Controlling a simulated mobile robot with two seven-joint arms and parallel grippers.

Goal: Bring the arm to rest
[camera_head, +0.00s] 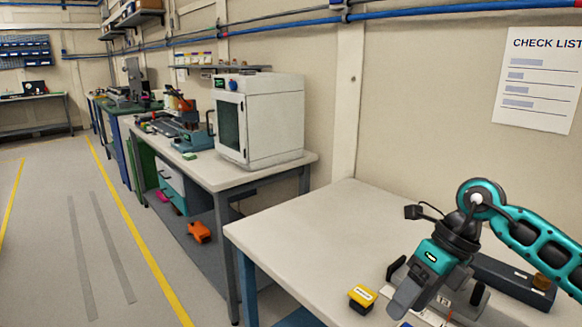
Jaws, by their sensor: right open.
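My right arm (530,240), teal and black, comes in from the right over the near white table (310,225). It bends at a round teal joint and points down and to the left. My right gripper (408,296) is at its lower end, with grey fingers low over the table's front part. I see nothing held in it; it is open. It partly covers a grey item with dark upright parts behind it. I cannot tell whether the fingers touch anything. My left gripper is not in view.
A yellow-and-black block (362,298) lies just left of the gripper. A dark long tray (510,280) lies to the right, under the arm. A white cabinet (275,125) stands on the farther bench. The table's back left part is clear. A checklist (540,80) hangs on the wall.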

